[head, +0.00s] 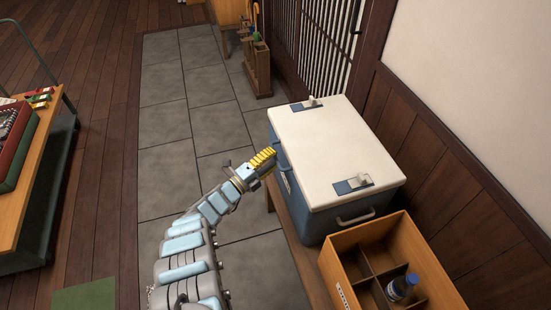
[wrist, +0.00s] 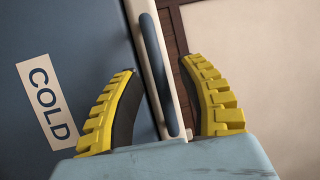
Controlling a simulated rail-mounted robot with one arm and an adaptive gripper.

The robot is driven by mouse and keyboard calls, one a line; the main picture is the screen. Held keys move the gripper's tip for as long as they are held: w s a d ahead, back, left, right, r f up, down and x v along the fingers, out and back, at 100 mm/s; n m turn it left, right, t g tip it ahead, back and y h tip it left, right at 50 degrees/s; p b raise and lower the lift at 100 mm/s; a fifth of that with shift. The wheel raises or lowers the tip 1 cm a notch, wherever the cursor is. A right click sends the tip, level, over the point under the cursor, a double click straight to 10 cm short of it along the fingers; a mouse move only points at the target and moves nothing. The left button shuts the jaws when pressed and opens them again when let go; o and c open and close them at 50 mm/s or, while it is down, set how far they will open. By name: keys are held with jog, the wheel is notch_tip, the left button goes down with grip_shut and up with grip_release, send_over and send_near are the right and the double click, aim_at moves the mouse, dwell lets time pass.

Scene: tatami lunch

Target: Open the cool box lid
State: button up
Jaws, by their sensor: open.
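The cool box (head: 318,222) has a blue body and a white lid (head: 330,145), which is shut. In the wrist view the blue front (wrist: 60,40) carries a white COLD label (wrist: 47,102). A dark blue bar handle (wrist: 158,75) runs along the pale lid edge. My gripper (head: 268,158) is at the left, front side of the box, by the lid edge. In the wrist view its yellow fingers (wrist: 160,66) are open, one on each side of the handle. I cannot tell whether they touch it. The head view mostly hides this handle behind the gripper.
The box stands on a wooden bench (head: 308,262) against the wall. A divided wooden crate (head: 430,258) with a dark bottle (head: 402,287) is close in front. A wooden stand (head: 257,70) is farther back. A cart (head: 35,185) is far left. The tiled floor (head: 165,120) between is clear.

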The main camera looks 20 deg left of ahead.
jog(key=shift+w+d+r, duration=0.1)
jog(key=shift+w+d, duration=0.2)
jog(key=shift+w, duration=0.25)
grip_shut()
